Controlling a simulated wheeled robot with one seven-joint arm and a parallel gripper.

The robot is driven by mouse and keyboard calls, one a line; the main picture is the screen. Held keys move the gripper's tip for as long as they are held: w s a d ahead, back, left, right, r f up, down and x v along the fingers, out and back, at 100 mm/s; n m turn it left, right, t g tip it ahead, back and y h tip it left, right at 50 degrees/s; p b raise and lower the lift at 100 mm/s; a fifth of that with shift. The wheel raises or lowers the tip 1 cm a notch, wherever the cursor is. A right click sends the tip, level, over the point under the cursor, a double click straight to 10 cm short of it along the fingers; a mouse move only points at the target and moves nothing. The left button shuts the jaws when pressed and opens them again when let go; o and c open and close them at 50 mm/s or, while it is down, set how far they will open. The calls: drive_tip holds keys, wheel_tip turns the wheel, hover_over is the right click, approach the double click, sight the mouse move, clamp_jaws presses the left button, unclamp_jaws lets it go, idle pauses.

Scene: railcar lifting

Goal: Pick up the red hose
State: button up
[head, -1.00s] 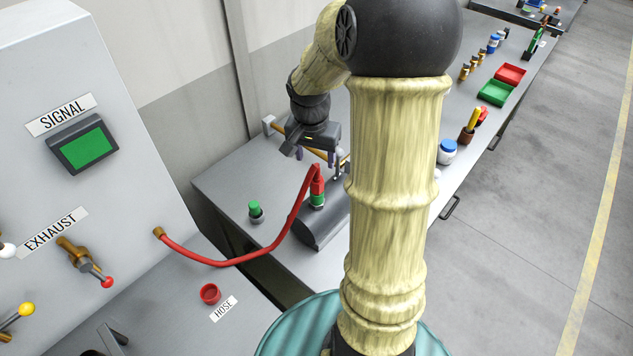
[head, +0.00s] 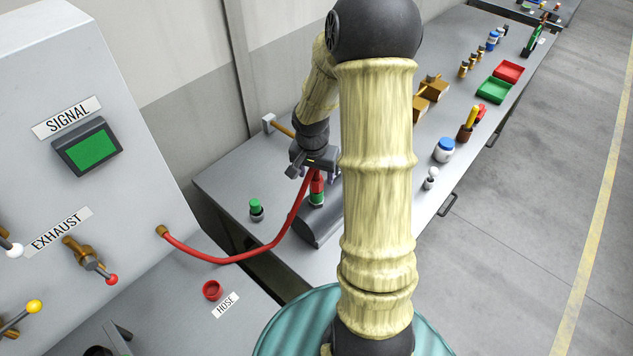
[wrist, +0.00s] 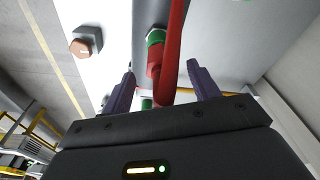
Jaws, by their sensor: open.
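The red hose (head: 262,254) runs from a brass fitting on the grey cabinet, sags, and rises to a red end piece (head: 317,183). That end piece stands upright on a green fitting (head: 317,199) on a dark grey cylinder. My gripper (head: 318,172) is at the top of the red end piece, partly hiding it. In the wrist view, my gripper (wrist: 162,88) is open, with the red hose (wrist: 174,50) and its end piece (wrist: 154,70) between or just beyond the two purple fingers. I cannot tell whether they touch.
A green-topped fitting (head: 256,210) stands left of the dark cylinder (head: 318,227). A hammer (head: 279,127) lies behind my gripper. A red round socket (head: 212,290) sits by the HOSE label. Trays, jars and tools stand along the bench at right.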

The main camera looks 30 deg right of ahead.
sight(317, 179)
drive_tip(key=shift+w+d+f+p, duration=0.15)
drive_tip(key=shift+f+p, duration=0.05)
drive_tip(key=shift+f, duration=0.7)
drive_tip(key=shift+w+d+f+p, duration=0.1)
drive_tip(key=shift+f+p, duration=0.1)
drive_tip(key=shift+f, duration=0.65)
drive_tip(key=c, duration=1.1)
drive_tip(key=shift+r, duration=0.1)
drive_tip(key=shift+c, duration=0.2)
wheel_tip(317, 179, up, 10)
drive_tip(key=shift+f+b, duration=0.1)
drive_tip(key=shift+b, duration=0.8)
